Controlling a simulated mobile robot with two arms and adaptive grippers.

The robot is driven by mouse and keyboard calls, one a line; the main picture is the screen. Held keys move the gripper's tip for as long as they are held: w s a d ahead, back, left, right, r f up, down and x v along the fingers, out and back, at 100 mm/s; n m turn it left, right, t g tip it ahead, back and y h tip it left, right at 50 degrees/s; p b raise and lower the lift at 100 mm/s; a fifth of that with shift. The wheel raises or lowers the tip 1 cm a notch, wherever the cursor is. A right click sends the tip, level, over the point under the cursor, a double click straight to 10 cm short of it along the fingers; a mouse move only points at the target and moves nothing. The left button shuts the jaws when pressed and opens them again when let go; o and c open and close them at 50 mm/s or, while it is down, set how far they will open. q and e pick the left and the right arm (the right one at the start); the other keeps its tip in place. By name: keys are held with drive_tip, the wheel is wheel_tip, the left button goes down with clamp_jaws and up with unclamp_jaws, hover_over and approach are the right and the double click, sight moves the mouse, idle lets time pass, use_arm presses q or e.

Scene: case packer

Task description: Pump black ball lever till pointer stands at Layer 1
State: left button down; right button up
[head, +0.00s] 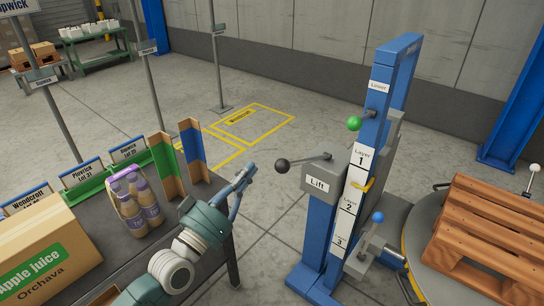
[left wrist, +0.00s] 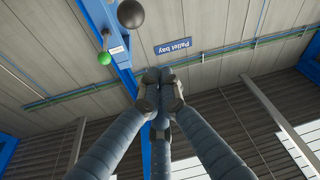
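The black ball lever (head: 282,166) sticks out to the left of the grey Lift box (head: 317,183) on the blue column (head: 385,110). Its ball also shows at the top of the left wrist view (left wrist: 131,13). The yellow pointer (head: 368,185) is at the lower part of the Layer 1 label (head: 361,158), near the border with the Layer 2 label (head: 348,206). My left gripper (head: 250,168) is left of the black ball and apart from it. Its fingertips meet in the left wrist view (left wrist: 160,78), with nothing seen between them. My right gripper is out of view.
A green ball lever (head: 354,123) sits above the black one, and a blue ball lever (head: 378,217) sits lower right. Wooden pallets (head: 485,235) lie on the right. A table with bottles (head: 135,203) and an Apple juice box (head: 45,250) stands on the left.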

use_arm(q)
drive_tip(key=p+x, duration=0.2)
drive_tip(key=x, duration=0.8)
drive_tip(key=f, duration=0.4)
drive_tip(key=shift+s+d, duration=0.3)
drive_tip(key=shift+d, duration=0.1)
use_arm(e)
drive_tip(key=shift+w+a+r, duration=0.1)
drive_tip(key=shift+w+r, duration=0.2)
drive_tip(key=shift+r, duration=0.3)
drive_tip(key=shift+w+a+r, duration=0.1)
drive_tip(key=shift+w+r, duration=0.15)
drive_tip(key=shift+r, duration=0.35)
use_arm(q)
drive_tip(key=shift+f, duration=0.15)
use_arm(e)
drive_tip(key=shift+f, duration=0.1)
